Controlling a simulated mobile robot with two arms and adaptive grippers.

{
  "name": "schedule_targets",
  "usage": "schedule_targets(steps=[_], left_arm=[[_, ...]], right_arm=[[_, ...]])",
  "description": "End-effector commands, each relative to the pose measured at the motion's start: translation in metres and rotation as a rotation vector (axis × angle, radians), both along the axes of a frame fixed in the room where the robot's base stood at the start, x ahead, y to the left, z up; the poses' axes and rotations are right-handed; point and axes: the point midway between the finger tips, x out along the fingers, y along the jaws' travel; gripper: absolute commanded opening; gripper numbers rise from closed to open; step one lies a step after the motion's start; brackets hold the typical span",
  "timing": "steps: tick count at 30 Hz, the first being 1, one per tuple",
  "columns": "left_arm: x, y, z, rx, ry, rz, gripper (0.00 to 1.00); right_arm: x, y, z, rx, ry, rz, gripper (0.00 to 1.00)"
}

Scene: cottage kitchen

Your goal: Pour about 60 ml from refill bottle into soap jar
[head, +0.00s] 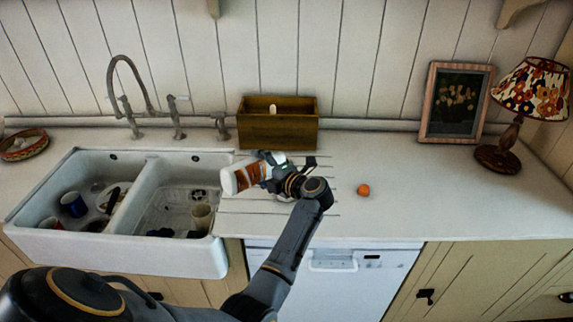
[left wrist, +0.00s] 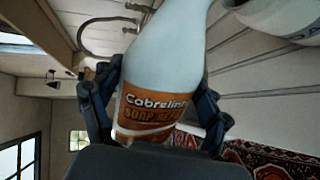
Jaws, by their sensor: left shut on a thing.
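The refill bottle (head: 241,178) is white with an orange-brown label. It is tilted well over above the counter, just right of the sink, with a white end to the left. My left gripper (head: 265,170) is shut on it. In the left wrist view the bottle (left wrist: 165,60) stands between both fingers (left wrist: 155,105), its label reading "Cabrelino Soap", its top cut off by the frame. My right gripper is not in view.
A wooden box (head: 277,133) stands behind the gripper. The double sink (head: 146,200) holds cups and dishes. An orange ball-like item (head: 363,190) lies to the right. A picture frame (head: 427,105) and a lamp (head: 510,135) stand far right. The right counter is mostly clear.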

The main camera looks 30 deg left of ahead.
Motion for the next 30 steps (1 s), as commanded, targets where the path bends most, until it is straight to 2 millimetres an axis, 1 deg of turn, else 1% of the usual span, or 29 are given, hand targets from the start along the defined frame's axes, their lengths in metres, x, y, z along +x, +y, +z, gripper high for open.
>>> schedule_targets(steps=[7, 27, 29, 30], left_arm=[[0.0001, 0.0002, 0.0036, 0.004, 0.008, 0.000, 0.31], [0.0001, 0.0002, 0.0039, 0.008, 0.022, 0.000, 0.31], [-0.0001, 0.0002, 0.0025, 0.007, 0.019, 0.000, 0.31], [-0.0008, 0.0006, -0.0029, 0.004, 0.003, 0.000, 0.31]], right_arm=[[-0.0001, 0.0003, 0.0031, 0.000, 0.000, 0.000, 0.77], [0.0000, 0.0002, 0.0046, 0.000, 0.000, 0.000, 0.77], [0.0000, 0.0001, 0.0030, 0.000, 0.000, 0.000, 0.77], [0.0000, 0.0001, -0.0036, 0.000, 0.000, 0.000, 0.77]])
